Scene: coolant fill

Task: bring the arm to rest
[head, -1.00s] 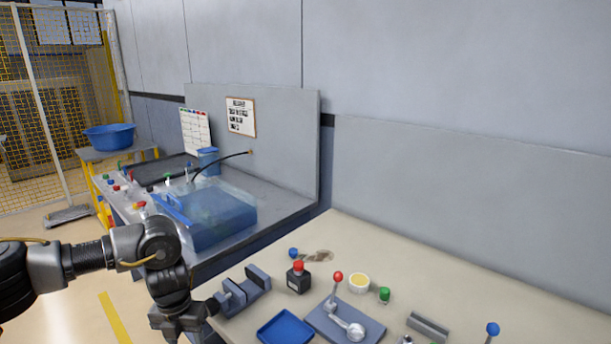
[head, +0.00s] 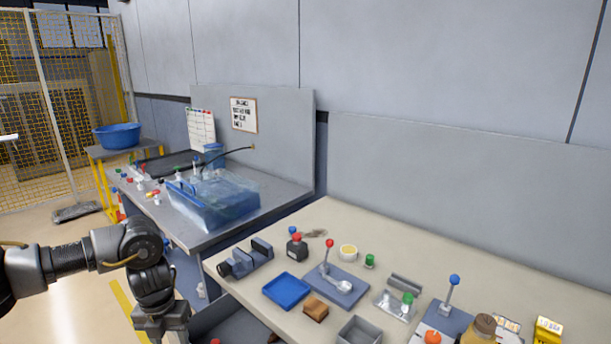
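My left arm comes in from the left with its elbow bent downward. My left gripper (head: 163,326) hangs low at the bottom edge, in front of the beige bench's left end. Its fingertips are cut off by the frame, so I cannot tell whether it is open or shut, or whether it holds anything. It is well apart from the translucent blue coolant tank (head: 213,199) on the grey bench behind. My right gripper is not in view.
On the beige bench (head: 440,265) stand a grey vise (head: 246,260), a blue tray (head: 286,291), a red-knobbed lever (head: 330,268), a brown block (head: 316,308) and a brown jar (head: 480,330). An open drawer (head: 240,322) shows below. A blue basin (head: 117,135) stands at the far left.

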